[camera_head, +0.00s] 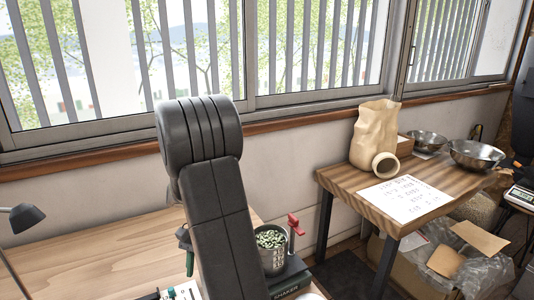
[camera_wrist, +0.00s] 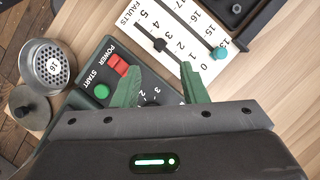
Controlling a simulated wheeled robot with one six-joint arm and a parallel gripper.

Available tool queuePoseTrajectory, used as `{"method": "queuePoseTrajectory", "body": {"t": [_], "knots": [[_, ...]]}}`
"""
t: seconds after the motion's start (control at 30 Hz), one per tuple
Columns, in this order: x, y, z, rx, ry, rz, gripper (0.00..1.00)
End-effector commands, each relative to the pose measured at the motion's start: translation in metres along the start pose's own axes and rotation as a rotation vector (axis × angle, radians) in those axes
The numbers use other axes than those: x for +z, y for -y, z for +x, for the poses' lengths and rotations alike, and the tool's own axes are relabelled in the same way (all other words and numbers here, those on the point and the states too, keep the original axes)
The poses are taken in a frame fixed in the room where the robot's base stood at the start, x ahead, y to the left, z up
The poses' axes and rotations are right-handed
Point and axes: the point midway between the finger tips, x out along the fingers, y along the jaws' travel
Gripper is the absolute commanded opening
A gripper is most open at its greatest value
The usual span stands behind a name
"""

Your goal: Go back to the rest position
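My gripper (camera_wrist: 161,66) shows in the wrist view with its two green fingers apart and nothing between them. It is over the shaker's control panel (camera_wrist: 90,70), which has a red power switch (camera_wrist: 117,63), a green start button (camera_wrist: 101,91) and a dial (camera_wrist: 150,97) partly behind a finger. In the head view my black arm rises in the middle and hides much of the bench.
A faults board (camera_wrist: 190,20) with sliders lies beside the panel. A sieve cup (camera_wrist: 48,66) marked 16 and a knobbed round metal piece (camera_wrist: 29,108) are at left. A side table (camera_head: 345,181) holds a paper bag (camera_head: 375,135).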

Motion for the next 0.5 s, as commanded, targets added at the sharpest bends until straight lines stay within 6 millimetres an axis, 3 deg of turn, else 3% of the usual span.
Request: {"method": "queuePoseTrajectory", "body": {"t": [0.3,0.5], "knots": [[0.001,-0.001,0.065,0.004,0.003,-0.001,0.39],[0.001,-0.001,0.093,0.003,0.002,-0.001,0.39]]}}
